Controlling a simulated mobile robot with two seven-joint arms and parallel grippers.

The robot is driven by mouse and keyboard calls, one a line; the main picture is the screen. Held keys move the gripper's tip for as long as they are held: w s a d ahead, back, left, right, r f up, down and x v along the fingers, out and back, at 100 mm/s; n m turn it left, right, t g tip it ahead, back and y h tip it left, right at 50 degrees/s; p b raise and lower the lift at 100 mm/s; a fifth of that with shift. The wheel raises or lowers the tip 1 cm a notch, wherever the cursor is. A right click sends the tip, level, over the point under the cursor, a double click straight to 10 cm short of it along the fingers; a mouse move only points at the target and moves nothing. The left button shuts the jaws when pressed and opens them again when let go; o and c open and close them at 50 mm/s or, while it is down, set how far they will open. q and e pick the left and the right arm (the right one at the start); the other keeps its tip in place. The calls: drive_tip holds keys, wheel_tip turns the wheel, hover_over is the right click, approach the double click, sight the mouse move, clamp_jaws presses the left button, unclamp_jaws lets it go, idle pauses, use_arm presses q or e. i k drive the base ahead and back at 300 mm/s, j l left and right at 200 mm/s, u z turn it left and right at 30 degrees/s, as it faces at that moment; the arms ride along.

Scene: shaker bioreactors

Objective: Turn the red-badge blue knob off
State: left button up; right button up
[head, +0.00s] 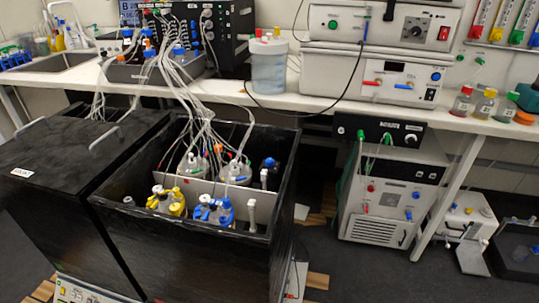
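I cannot pick out a red badge beside any blue knob at this size. A small blue knob (436,76) sits at the right of the front panel of a white instrument (345,75) on the bench. Below the bench, a white floor unit (375,228) has small blue knobs or fittings (415,195) on its right side and a red one (371,188) at its left. Whether any knob is on or off does not show. Neither of my grippers is in view.
A black open-topped shaker box (280,230) with tubed bottles stands in front, next to a black closed cabinet (60,165). Tubes rise from it to a black control unit (225,35) on the white bench (280,103). Dark floor is clear in front of the floor unit.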

sight(270, 162)
drive_tip(key=k+u, duration=0.15)
drive_tip(key=k, duration=0.45)
drive_tip(key=u, duration=1.15)
drive_tip(key=i+l, duration=0.1)
drive_tip(key=l, duration=0.7)
drive_tip(key=i+l, duration=0.1)
drive_tip(key=l, duration=0.65)
drive_tip(key=i+l, duration=0.1)
drive_tip(key=l, duration=0.7)
drive_tip(key=i+l, duration=0.1)
drive_tip(key=l, duration=0.7)
drive_tip(key=i+u, duration=0.05)
